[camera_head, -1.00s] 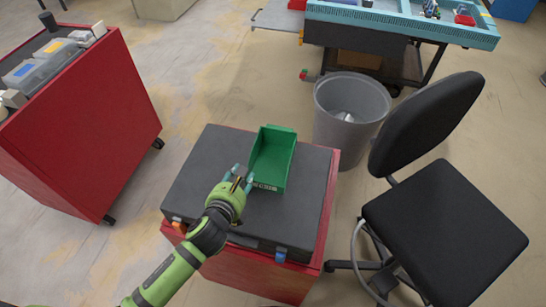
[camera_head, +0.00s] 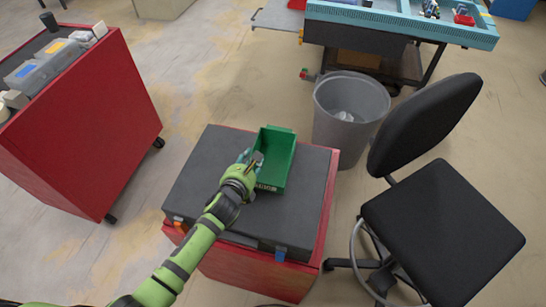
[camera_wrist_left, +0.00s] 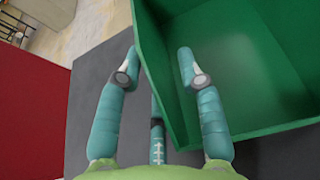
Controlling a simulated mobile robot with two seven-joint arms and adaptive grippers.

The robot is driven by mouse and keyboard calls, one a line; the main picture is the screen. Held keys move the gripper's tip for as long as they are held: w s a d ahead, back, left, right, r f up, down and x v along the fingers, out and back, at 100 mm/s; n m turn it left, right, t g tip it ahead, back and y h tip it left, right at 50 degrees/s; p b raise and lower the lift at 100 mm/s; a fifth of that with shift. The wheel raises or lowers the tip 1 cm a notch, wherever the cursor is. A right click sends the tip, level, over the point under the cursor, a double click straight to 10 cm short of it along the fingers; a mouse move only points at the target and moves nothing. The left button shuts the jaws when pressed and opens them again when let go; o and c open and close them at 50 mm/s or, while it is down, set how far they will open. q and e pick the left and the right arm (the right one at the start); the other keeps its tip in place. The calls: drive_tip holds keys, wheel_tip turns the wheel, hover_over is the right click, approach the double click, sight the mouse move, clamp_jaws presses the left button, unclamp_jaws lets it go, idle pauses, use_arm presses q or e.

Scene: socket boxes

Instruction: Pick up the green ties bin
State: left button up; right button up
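The green ties bin (camera_head: 276,160) sits upright on the dark grey case top of a red cabinet. In the left wrist view the bin (camera_wrist_left: 240,60) fills the upper right. My left gripper (camera_head: 250,160) is at the bin's near left side. In the left wrist view the left gripper (camera_wrist_left: 157,60) is open, with the bin's left wall between its fingers, one finger outside the wall and one inside. The fingers look apart from the wall. The bin's floor near the gripper is partly hidden in the head view. My right gripper is not in view.
The dark grey case (camera_head: 215,170) has bare room around the bin. A grey waste bin (camera_head: 335,130) and a black chair (camera_head: 440,225) stand to the right. A red cabinet (camera_head: 85,125) stands to the left, with open floor between.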

use_arm(q)
clamp_jaws()
